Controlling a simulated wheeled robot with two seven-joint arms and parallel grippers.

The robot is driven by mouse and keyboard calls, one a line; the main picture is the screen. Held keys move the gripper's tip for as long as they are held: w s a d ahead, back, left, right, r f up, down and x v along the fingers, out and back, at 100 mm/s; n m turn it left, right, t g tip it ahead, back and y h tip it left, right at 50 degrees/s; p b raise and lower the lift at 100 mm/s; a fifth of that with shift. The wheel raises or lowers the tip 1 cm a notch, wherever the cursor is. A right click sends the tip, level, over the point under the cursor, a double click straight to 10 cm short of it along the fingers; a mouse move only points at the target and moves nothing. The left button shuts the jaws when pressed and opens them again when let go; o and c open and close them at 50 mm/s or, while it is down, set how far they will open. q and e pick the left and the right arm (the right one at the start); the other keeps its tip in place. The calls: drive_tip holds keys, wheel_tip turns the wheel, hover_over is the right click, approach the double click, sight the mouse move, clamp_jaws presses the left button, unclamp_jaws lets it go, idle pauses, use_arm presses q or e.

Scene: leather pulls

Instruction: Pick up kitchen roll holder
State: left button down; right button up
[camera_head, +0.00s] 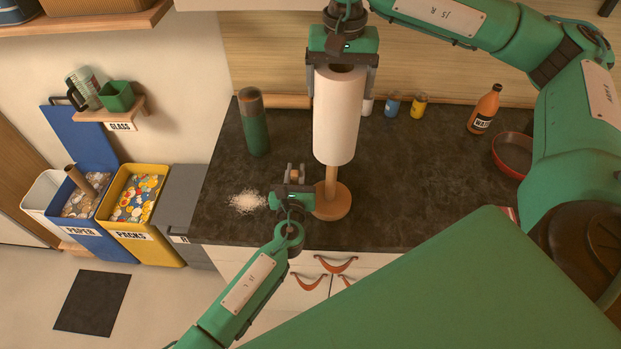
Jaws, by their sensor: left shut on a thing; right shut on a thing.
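The kitchen roll holder (331,202) has a round wooden base and a wooden post, near the counter's front edge. A white kitchen roll (336,118) sits on the post, with bare post showing between it and the base. My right gripper (343,88) comes from above, its fingers shut on either side of the roll's top. My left gripper (295,172) is low over the counter, just left of the post and close to the base. I cannot tell whether the base touches the counter.
White grains (247,202) lie left of my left gripper. A green flask (253,122) stands behind them. Small blue (392,106) and yellow (418,106) jars, an orange bottle (484,109) and a red bowl (513,153) stand to the right. The counter (420,180) between is clear.

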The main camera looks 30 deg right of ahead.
use_arm(q)
drive_tip(key=shift+r, duration=0.5)
drive_tip(key=r+v, duration=0.2)
drive_tip(key=v, duration=1.6)
drive_tip(key=shift+r, duration=0.25)
drive_tip(key=shift+d, duration=0.1)
drive_tip(key=shift+f+x, duration=0.35)
drive_tip(key=shift+x, duration=2.65)
drive_tip(key=shift+f+x, duration=0.4)
drive_tip(key=shift+x, duration=2.6)
drive_tip(key=shift+f+x, duration=0.35)
drive_tip(key=shift+x, duration=2.65)
drive_tip(key=shift+f, duration=0.55)
drive_tip(key=c, duration=1.2)
unclamp_jaws()
